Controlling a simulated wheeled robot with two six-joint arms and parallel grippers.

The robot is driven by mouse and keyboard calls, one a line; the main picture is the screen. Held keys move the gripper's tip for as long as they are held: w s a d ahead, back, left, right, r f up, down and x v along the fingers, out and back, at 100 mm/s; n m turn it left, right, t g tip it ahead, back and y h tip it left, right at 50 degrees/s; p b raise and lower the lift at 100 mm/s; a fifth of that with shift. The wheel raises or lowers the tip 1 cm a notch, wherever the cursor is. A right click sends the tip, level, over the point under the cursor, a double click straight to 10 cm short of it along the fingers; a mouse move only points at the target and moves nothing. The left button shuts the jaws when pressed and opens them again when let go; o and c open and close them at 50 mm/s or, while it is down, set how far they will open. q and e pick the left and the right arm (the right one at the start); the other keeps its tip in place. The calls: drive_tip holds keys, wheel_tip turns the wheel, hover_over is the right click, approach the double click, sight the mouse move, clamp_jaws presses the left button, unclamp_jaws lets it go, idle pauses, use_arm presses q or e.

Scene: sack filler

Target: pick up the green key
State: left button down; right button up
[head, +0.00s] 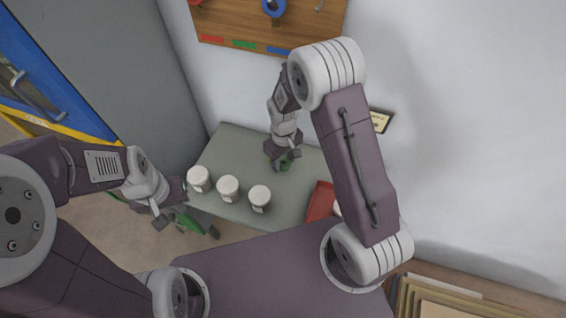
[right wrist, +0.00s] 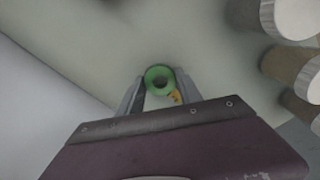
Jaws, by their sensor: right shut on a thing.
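The green key (right wrist: 158,76) shows in the right wrist view as a green ring-shaped head with a small brass part beside it. It sits between the two fingers of my right gripper (right wrist: 157,98), which is shut on it. In the head view my right gripper (head: 285,160) is low over the back of the grey-green table, with a bit of green at its tips. Most of the key is hidden there. My left gripper (head: 187,226) is left of the table's front edge, with its fingers apart. A green shape shows behind it, partly hidden.
Three white-topped jars (head: 228,188) stand along the front of the table (head: 235,150). A red tray (head: 320,201) lies at its right, partly behind my arm. A wooden board (head: 225,22) with a blue ring-headed key (head: 273,8) hangs on the wall. A blue cabinet door (head: 50,60) is at left.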

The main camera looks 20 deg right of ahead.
wheel_tip(320, 180, up, 3)
drive_tip(key=s+d+r+b, duration=0.1)
drive_tip(key=s+d+r, duration=0.2)
drive_tip(key=s+r, duration=0.4)
drive_tip(key=s, duration=0.4)
drive_tip(key=shift+s, duration=0.2)
idle(0.4)
